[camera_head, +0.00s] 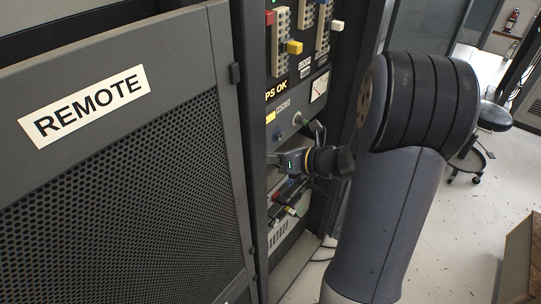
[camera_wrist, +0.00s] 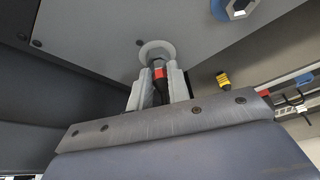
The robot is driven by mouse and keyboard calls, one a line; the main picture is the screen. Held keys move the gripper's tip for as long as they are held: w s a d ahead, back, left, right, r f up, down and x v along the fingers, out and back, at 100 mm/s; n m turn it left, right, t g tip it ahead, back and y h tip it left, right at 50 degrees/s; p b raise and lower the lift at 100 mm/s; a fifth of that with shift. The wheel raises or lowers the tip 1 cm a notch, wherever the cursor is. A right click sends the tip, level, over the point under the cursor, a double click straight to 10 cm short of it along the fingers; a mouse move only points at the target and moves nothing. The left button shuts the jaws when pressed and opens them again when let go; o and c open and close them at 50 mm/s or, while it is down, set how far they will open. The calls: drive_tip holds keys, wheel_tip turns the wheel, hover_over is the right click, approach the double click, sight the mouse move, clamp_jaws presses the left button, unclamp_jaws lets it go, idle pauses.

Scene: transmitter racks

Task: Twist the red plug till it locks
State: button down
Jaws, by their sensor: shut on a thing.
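The red plug (camera_wrist: 159,73) shows in the wrist view as a black body with a red band, its front end at a round grey socket (camera_wrist: 156,52) in the panel. My gripper (camera_wrist: 159,86) is shut on the plug, one pale finger on each side of it. How far the plug sits in the socket, and whether it is locked, I cannot tell. In the head view my gripper (camera_head: 290,162) is at the lower part of the rack panel, and the plug is hidden there.
A blue-rimmed socket (camera_wrist: 238,7) and a yellow connector (camera_wrist: 223,80) are to the right in the wrist view. In the head view, a mesh door marked REMOTE (camera_head: 92,102) stands left of the panel. Loose plugs (camera_head: 290,203) show below my gripper.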

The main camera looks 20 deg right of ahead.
drive_tip(key=shift+w+d+m+y+p, duration=0.1)
drive_tip(key=shift+m+y+p, duration=0.6)
drive_tip(key=shift+m+p, duration=0.9)
drive_tip(key=shift+d+f+m+g+y+p, duration=0.1)
drive_tip(key=shift+f+m+g+y+p, duration=0.15)
drive_tip(key=shift+m+y+p, duration=1.2)
drive_tip(key=shift+w+m+p, duration=0.1)
drive_tip(key=shift+m+p, duration=0.55)
drive_tip(key=shift+p, duration=0.9)
drive_tip(key=shift+f+m+y+p, duration=0.15)
drive_tip(key=shift+m+y+p, duration=0.15)
drive_tip(key=shift+m, duration=0.5)
drive_tip(key=shift+f+m+y+p, duration=0.15)
drive_tip(key=shift+m+y, duration=0.2)
drive_tip(key=shift+m, duration=0.45)
drive_tip(key=c, duration=1.3)
unclamp_jaws()
drive_tip(key=shift+o, duration=0.2)
drive_tip(key=v, duration=1.2)
